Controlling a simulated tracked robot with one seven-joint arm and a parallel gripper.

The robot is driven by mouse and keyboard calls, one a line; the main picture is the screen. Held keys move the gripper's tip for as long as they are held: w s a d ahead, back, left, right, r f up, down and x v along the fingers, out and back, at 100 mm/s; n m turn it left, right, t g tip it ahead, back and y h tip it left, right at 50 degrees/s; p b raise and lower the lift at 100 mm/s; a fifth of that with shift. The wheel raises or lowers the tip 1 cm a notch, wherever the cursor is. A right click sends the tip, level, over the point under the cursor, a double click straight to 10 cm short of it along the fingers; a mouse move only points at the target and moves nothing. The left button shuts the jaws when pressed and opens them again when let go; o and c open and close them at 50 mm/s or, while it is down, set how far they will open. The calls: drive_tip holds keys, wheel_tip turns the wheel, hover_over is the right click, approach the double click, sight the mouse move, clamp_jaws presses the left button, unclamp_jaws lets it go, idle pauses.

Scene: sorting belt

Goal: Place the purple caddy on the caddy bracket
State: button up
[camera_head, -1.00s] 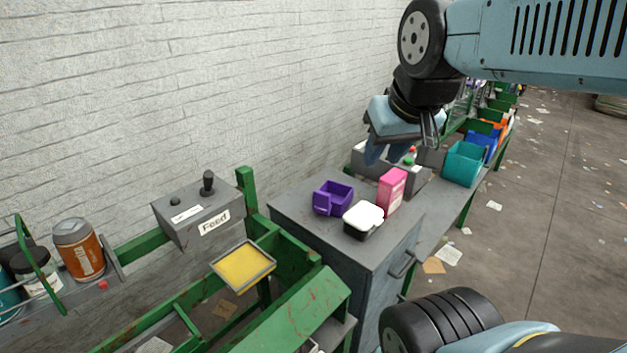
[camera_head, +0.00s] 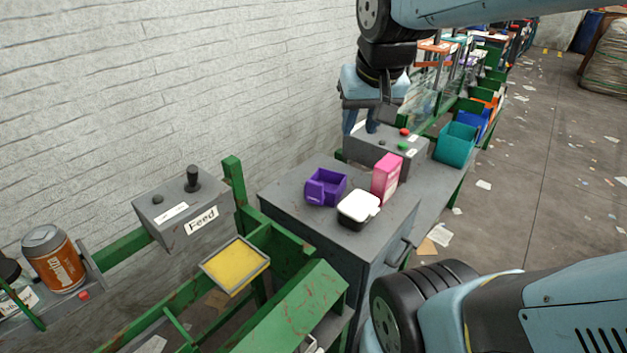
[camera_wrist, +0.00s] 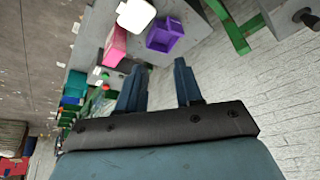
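The purple caddy (camera_head: 325,188) is an open box with a smaller front compartment. It stands upright on the grey cabinet top (camera_head: 290,192). It also shows in the wrist view (camera_wrist: 165,35), beyond my fingertips. A yellow square plate with a raised grey rim (camera_head: 235,265) sits on the green frame, nearer and left of the caddy; I cannot tell for certain whether it is the caddy bracket. My gripper (camera_head: 361,127) hangs behind and above the caddy, near the wall. In the wrist view, my gripper's blue fingers (camera_wrist: 160,66) are apart with nothing between them.
A white-topped black tub (camera_head: 358,208) and a pink box (camera_head: 386,178) stand close right of the caddy. A grey button box (camera_head: 385,148) is behind. The Feed box with a lever (camera_head: 182,208) and an orange can (camera_head: 54,260) are left. The brick wall bounds the left.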

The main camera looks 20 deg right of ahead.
drive_tip(key=w+d+f+m+g, duration=0.2)
drive_tip(key=w+f+m+g, duration=0.15)
drive_tip(key=w+f, duration=0.55)
drive_tip(key=m+g, duration=0.1)
drive_tip(key=m, duration=0.3)
hover_over(337, 192)
drive_tip(key=w, duration=0.2)
wheel_tip(337, 192, down, 10)
drive_tip(key=f, duration=0.1)
drive_tip(key=shift+n, duration=0.25)
drive_tip(key=f, duration=0.7)
drive_tip(key=shift+s+d+f, duration=0.1)
drive_tip(key=shift+s+f, duration=0.2)
drive_tip(key=shift+s+d+f, duration=0.1)
drive_tip(key=shift+d+f, duration=0.05)
drive_tip(key=shift+f, duration=2.4)
clamp_jaws()
